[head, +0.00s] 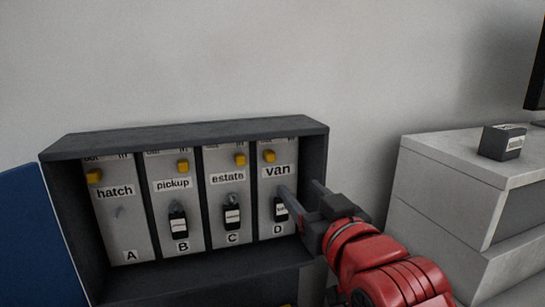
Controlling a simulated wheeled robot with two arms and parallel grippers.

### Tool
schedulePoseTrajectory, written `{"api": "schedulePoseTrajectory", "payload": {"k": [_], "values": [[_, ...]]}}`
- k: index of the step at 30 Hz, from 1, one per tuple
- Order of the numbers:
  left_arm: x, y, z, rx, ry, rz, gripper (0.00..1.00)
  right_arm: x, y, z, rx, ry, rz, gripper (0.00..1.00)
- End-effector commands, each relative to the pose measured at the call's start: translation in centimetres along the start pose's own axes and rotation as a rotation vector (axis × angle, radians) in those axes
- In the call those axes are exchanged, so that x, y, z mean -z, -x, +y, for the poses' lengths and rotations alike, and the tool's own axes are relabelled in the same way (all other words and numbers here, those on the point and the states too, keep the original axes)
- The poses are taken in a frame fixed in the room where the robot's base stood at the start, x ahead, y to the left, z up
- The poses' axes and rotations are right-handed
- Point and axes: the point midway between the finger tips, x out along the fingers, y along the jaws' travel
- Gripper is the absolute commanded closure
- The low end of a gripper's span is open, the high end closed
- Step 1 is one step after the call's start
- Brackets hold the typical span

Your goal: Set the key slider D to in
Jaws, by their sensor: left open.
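Key slider D is a yellow knob (269,155) at the top of the "van" panel (277,188) in the head view. It sits toward the left, "out" side of its short track. Below it a dark key fob with a white tag (281,209) hangs above the letter D. My left gripper (302,198) is open, with its dark fingers pointing at panel D, just right of the fob and below the slider. The fingertips overlap the panel's right part in the picture; I cannot tell whether they touch anything. My right gripper is not in view.
Yellow sliders A (94,176), B (183,166) and C (240,159) are on the neighbouring panels. A is left; B and C are right. Fobs hang on B and C; A has none. The dark cabinet frame (317,165) encloses the panels. A grey unit (450,160) with a small dark box (502,141) stands right.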

Motion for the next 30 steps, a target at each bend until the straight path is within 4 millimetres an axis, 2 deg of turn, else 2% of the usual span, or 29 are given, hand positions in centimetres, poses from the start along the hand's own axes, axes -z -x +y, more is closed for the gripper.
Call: {"api": "schedulePoseTrajectory", "payload": {"k": [9,15,22,30], "values": [[0.5,-7.6,-0.2,0.006,-0.004,-0.001,0.43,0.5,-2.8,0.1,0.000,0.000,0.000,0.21],[0.5,-11.9,-0.2,0.005,-0.004,0.002,0.43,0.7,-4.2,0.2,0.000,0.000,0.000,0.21],[0.4,-14.7,0.0,0.001,-0.002,0.004,0.43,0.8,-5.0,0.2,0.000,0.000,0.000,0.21],[0.2,-15.2,0.1,-0.002,-0.001,0.005,0.43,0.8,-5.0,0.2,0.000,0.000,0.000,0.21]]}}
